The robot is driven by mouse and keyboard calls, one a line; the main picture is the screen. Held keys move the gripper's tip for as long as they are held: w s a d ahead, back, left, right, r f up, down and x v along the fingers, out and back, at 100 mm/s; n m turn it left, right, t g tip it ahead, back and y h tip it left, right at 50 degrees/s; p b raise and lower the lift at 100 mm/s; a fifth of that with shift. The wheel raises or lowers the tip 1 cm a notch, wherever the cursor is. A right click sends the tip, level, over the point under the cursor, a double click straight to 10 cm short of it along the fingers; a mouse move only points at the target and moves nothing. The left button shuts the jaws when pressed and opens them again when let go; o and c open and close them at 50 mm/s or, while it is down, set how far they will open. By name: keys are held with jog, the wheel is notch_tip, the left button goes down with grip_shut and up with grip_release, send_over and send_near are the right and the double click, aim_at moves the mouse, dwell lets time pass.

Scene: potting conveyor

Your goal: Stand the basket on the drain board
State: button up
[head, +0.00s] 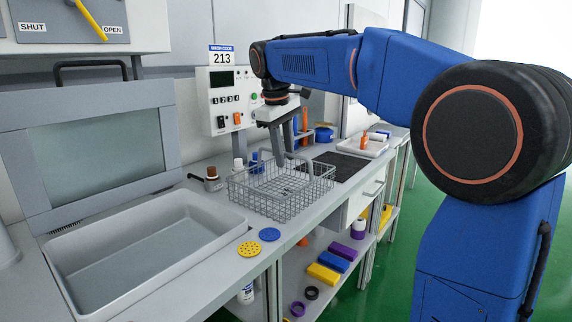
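The basket (262,196) is an open grey wire mesh box with raised wire handles. It stands upright on the grey counter, right of the sink basin. My gripper (284,160) points down over the basket, with its fingertips near the basket's back rim and handle. I cannot tell whether the fingers touch the wire or how far apart they are. A dark flat panel (345,166) is set in the counter right of the basket; it may be the drain board, but no label shows.
A grey basin (150,250) with a raised lid (95,150) is at left. Yellow (248,249) and blue (270,234) discs lie near the counter's front edge. A control box (228,100) and small bottles stand behind the basket. A white tray (362,146) is at the far right.

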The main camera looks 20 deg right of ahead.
notch_tip(320, 180, up, 8)
jog(key=a, duration=0.1)
jog(key=shift+s, duration=0.45)
jog(key=shift+s+a, duration=0.1)
jog(key=shift+s, duration=0.05)
